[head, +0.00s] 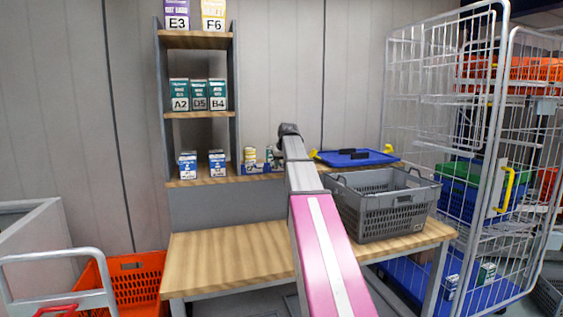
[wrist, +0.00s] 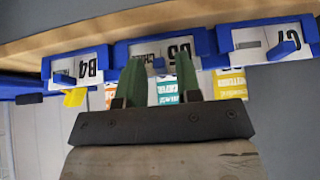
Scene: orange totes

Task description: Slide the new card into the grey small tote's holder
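The grey tote (head: 385,212) stands on the right of the wooden bench, with a dark slot on its near wall; I cannot tell whether a card is there. No loose card is clearly identifiable in the head view. In the wrist view my gripper (wrist: 161,75) has two green fingers spread apart, with no card clearly held between them. Beyond the fingertips is a row of blue holders with white cards, upside down: a B4 card (wrist: 75,71), a D5 card (wrist: 165,50) partly behind the fingers, and one on the right (wrist: 270,40). My gripper is hidden in the head view.
A shelf rack (head: 199,115) with labelled boxes stands behind the bench (head: 225,258). A blue lid (head: 352,157) lies on the back ledge. A wire roll cage (head: 440,100) is at right, an orange tote (head: 135,285) at lower left. The bench's left half is clear.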

